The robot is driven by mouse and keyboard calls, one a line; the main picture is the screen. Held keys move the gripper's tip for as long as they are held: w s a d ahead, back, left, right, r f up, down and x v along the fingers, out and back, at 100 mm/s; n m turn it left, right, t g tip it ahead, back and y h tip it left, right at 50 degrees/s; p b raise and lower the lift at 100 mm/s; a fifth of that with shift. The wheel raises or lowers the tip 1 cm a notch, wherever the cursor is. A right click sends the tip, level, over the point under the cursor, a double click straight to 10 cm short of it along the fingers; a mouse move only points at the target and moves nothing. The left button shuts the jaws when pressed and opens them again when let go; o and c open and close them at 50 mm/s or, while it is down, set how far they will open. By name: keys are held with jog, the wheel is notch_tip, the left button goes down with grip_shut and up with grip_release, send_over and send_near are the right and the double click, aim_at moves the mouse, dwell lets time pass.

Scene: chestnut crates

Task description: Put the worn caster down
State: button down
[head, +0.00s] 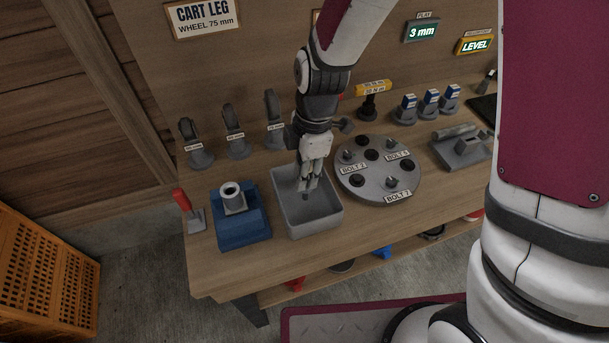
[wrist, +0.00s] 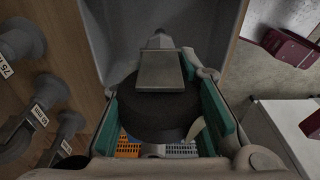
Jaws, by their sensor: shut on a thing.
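My gripper (head: 308,172) points down into the open grey bin (head: 318,226) on the workbench. It is shut on the worn caster. In the wrist view the caster's dark wheel (wrist: 158,110) sits between the teal finger pads of my gripper (wrist: 165,100), with its grey metal plate (wrist: 160,70) and a stem beyond it. The bin's grey wall (wrist: 225,25) shows around the caster's far end. In the head view the fingers mostly hide the caster. I cannot tell whether it touches the bin floor.
A blue fixture (head: 240,228) with a grey socket stands left of the bin, beside a red-handled tool (head: 182,200). A round grey plate (head: 368,184) with bolts is at the right. Several labelled casters (head: 235,140) stand on holders behind. Bare bench (head: 400,230) lies front right.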

jog(key=shift+f, duration=0.95)
jog(key=shift+f, duration=0.1)
jog(key=shift+f, duration=0.1)
jog(key=c, duration=1.2)
grip_release()
jog(key=shift+c, duration=0.2)
